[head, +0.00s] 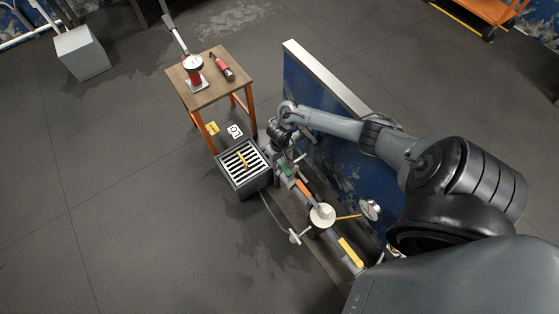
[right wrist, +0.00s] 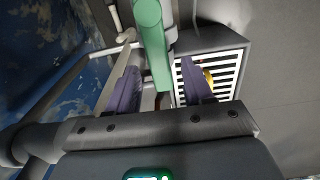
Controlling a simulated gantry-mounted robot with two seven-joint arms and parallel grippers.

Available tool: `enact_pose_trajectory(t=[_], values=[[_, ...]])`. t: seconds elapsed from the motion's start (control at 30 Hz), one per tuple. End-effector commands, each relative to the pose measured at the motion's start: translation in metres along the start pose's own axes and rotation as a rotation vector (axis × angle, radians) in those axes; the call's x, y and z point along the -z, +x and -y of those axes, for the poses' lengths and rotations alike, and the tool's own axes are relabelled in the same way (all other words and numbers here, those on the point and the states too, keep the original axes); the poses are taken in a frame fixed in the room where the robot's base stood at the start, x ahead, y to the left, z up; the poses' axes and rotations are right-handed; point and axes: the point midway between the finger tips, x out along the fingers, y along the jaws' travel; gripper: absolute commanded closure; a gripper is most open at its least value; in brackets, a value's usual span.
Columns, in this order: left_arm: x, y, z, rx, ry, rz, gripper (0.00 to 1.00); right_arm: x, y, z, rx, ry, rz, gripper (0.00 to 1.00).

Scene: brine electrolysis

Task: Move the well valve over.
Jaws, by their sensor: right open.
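A pipe run with several coloured valve handles stands beside the blue panel. A green handle (head: 287,169) is nearest my right gripper, an orange handle (head: 303,187) comes after it, and a yellow handle (head: 350,250) is at the near end. No readable label shows which is the well valve. My right gripper (head: 282,148) is at the far end of the pipe. In the right wrist view its dark purple fingers (right wrist: 160,92) are open, with the green handle (right wrist: 152,40) reaching between them; contact cannot be told. My left gripper is not in view.
A grey box with a slatted top (head: 229,183) stands left of the pipe. A wooden table (head: 212,94) with a red gauge device (head: 194,75) is behind it. The blue panel (head: 302,85) stands close on the right.

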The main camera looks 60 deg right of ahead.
Motion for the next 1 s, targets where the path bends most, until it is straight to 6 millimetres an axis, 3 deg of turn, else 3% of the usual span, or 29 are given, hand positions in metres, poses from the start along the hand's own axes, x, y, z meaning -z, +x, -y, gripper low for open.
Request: enact_pose_trajectory(t=[0.37,0.7,1.0], values=[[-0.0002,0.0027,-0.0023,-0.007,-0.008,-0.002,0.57,0.0001,0.0040,0.0002,0.000,0.000,0.000,0.49],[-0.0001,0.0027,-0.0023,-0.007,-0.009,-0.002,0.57,0.0000,0.0040,0.0000,0.000,0.000,0.000,0.98],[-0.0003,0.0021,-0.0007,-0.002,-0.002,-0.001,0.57,-0.0003,0.0037,-0.0007,-0.001,0.000,0.000,1.00]])
